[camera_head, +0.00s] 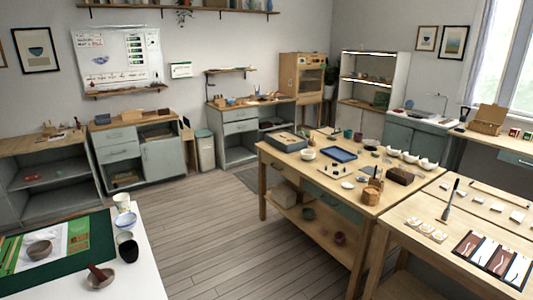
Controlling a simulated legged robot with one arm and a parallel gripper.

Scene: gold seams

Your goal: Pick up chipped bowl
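I cannot tell at this size which bowl is chipped. A grey-brown bowl (39,250) sits on the green mat (95,240) on the white table at the lower left. A second brownish bowl (104,282) with a dark red stick-like thing in it stands near that table's front edge. A small white bowl (308,154) stands on the wooden table in the middle. A row of white bowls or cups (409,157) stands at that table's far right. My gripper is not in view.
A wooden worktable (290,188) crowded with tools stands in the middle. Open plank floor (205,235) lies between the tables. Cabinets line the back wall.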

